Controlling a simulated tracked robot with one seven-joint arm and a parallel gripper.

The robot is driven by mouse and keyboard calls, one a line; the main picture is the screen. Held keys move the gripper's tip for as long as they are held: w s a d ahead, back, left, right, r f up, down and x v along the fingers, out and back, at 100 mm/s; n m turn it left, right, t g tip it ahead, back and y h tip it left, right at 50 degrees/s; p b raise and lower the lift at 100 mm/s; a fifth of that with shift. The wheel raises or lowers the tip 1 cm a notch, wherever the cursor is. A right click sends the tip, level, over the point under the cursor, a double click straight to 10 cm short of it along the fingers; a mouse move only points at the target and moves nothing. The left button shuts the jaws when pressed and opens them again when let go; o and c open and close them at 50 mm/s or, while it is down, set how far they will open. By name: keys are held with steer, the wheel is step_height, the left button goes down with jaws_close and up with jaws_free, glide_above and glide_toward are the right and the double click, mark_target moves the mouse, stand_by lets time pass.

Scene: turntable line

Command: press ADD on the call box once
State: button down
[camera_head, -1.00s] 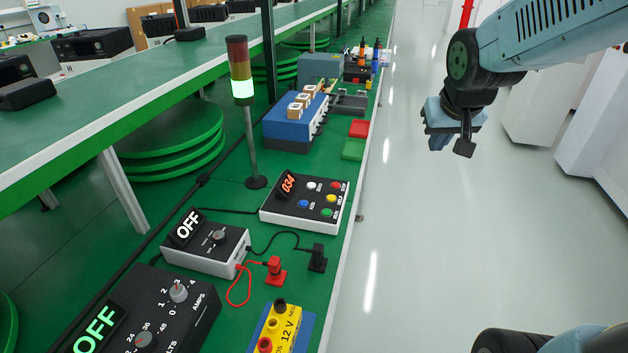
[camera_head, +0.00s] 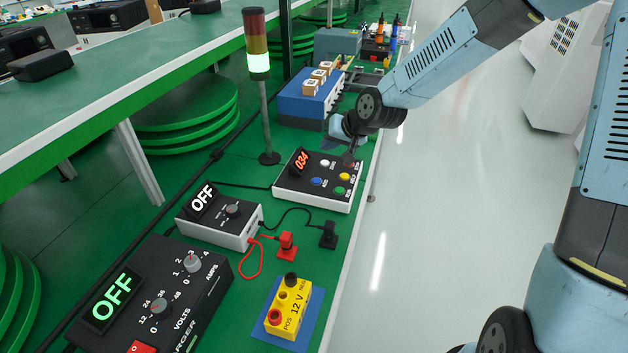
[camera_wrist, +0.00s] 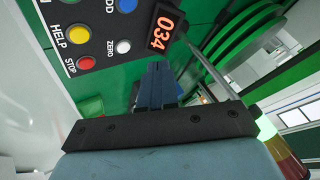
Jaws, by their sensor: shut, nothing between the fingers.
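The call box (camera_head: 288,186) is a black-topped, white-sided panel on the green bench with a red display reading 034. In the wrist view the display (camera_wrist: 162,28) is at top centre. A blue button (camera_wrist: 127,5) at the top edge has a partly cut-off label ending in "DD"; it also shows in the head view (camera_head: 316,181). The white ZERO button (camera_wrist: 124,46), yellow HELP button (camera_wrist: 79,34) and red STOP button (camera_wrist: 86,63) lie nearby. My gripper (camera_wrist: 158,68) is shut and empty, by the box's far edge; it also shows in the head view (camera_head: 349,158). Contact with the box cannot be told.
A signal tower (camera_head: 257,50) with its lowest segment lit stands behind and left of the box. A grey box reading OFF (camera_head: 224,232), red and black plugs and a yellow 12 V block (camera_head: 291,308) are nearer. A blue unit (camera_head: 303,103) with small cartons stands beyond.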

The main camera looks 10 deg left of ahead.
mark_target(319, 181)
steer(key=shift+a+f+y, duration=0.15)
steer(key=shift+a+y, duration=0.05)
steer(key=shift+a, duration=0.4)
steer(key=shift+a+f+y, duration=0.15)
steer(key=shift+a+y, duration=0.05)
steer(key=shift+a, duration=0.4)
steer(key=shift+f, duration=0.1)
steer(key=shift+f, duration=4.3)
steer(key=shift+f, duration=0.15)
steer(key=shift+f, duration=0.25)
steer(key=shift+f, duration=0.35)
steer(key=shift+r, duration=0.8)
